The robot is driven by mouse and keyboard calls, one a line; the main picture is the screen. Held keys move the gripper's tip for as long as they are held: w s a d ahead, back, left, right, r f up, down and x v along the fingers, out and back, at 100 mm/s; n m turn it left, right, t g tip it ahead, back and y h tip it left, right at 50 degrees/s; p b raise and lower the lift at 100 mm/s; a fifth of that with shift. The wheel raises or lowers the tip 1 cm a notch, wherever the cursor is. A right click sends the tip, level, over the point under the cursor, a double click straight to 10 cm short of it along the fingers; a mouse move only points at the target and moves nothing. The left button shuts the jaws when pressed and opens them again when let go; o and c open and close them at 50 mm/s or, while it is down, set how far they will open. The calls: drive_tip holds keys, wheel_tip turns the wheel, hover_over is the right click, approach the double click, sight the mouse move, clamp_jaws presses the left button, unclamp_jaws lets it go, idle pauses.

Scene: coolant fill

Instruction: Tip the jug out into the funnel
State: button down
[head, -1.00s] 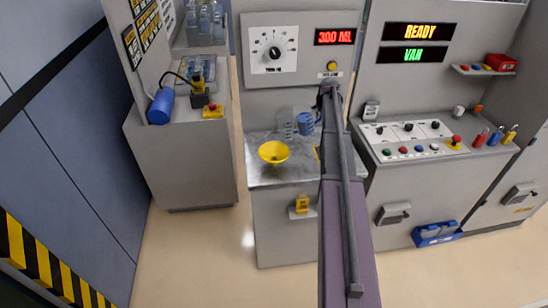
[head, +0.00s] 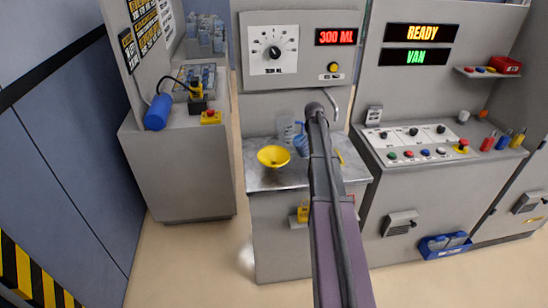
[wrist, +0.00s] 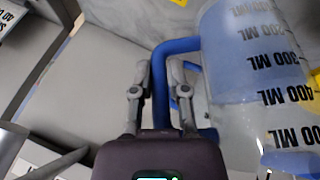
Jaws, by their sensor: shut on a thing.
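The clear jug (head: 286,130) with black ML marks and a blue handle (head: 301,146) is at the counter, behind and right of the yellow funnel (head: 274,156). In the wrist view the jug (wrist: 245,70) fills the right side, with bluish liquid showing inside. My gripper (wrist: 163,88) is shut on its blue handle (wrist: 164,85), a finger on each side. The arm hides part of the jug's right side in the head view. Yellow at the wrist view's right edge may be the funnel; I cannot tell.
The metal counter (head: 262,182) has a bare strip around the funnel. A dial panel with a 300 ML display (head: 336,36) stands behind, with a metal spout (head: 334,105) below it. A button console (head: 410,140) is close on the right.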

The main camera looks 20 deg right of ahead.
drive_tip(key=shift+s+a+r+h, duration=0.1)
drive_tip(key=shift+a+r+h, duration=0.1)
drive_tip(key=shift+a+h, duration=0.15)
drive_tip(key=shift+a+r+h+b, duration=0.2)
drive_tip(key=shift+a+h+b, duration=0.2)
drive_tip(key=shift+a+h, duration=0.35)
drive_tip(key=shift+a+r+n+h+p, duration=0.15)
drive_tip(key=shift+a+r+n+h, duration=0.15)
drive_tip(key=shift+r, duration=0.25)
drive_tip(key=shift+a+r+n+h+p, duration=0.1)
drive_tip(key=shift+a+r+h+p, duration=0.05)
drive_tip(key=shift+r+h, duration=0.35)
drive_tip(key=shift+a, duration=0.15)
drive_tip(key=shift+a+r+h+b, duration=0.1)
drive_tip(key=shift+r+h+b, duration=0.1)
drive_tip(key=shift+h+b, duration=0.35)
drive_tip(key=shift+a, duration=0.2)
drive_tip(key=shift+a+r+n+h, duration=0.15)
drive_tip(key=shift+r+n+h, duration=0.15)
drive_tip(key=shift+r+h, duration=0.15)
drive_tip(key=shift+a+r+t+h+b, duration=0.4)
drive_tip(key=shift+r+h, duration=0.1)
drive_tip(key=shift+r, duration=0.1)
drive_tip(key=shift+a+r+n+h+b, duration=0.3)
drive_tip(key=shift+a+r+n+h, duration=0.1)
drive_tip(key=shift+a+r+h, duration=0.4)
